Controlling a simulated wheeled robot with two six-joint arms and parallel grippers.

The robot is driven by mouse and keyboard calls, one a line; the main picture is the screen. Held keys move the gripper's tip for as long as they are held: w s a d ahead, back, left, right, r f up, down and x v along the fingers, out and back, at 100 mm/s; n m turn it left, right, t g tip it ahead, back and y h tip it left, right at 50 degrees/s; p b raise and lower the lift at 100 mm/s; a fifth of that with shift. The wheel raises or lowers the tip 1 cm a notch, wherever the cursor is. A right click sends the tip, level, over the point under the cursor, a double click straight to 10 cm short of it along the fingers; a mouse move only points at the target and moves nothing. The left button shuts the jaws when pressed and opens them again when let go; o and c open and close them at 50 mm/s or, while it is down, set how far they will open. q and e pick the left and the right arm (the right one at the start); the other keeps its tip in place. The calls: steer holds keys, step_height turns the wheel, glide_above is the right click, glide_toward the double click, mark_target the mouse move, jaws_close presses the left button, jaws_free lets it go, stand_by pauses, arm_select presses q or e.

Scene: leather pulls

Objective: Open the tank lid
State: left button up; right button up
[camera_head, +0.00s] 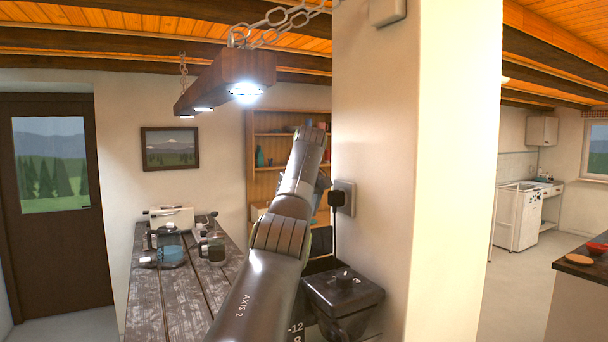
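A black, box-like appliance (343,298) stands at the right end of the wooden table, close against the pale pillar. Its top is a flat dark cover with small raised bits and light marks on it. It looks shut, and it may be the tank with its lid, though I cannot tell for sure. My arm rises from the bottom, left of the middle, and leans up to the right, passing left of the appliance. It hides part of the table and shelf. I see no gripper fingers; whatever is beyond the arm's top end is hidden. No second gripper shows.
The plank table (170,298) holds a pale appliance (172,217) and glass vessels (212,247) at its far end. The pillar (385,150) carries a black plug (337,198) and blocks the right side. A wooden light beam (228,82) hangs above. The near-left table top is bare.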

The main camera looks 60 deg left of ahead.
arm_select(q)
steer(key=p+v, duration=0.3)
steer(key=v, duration=1.1)
steer(key=shift+d+r, duration=0.2)
steer(key=shift+f, duration=0.1)
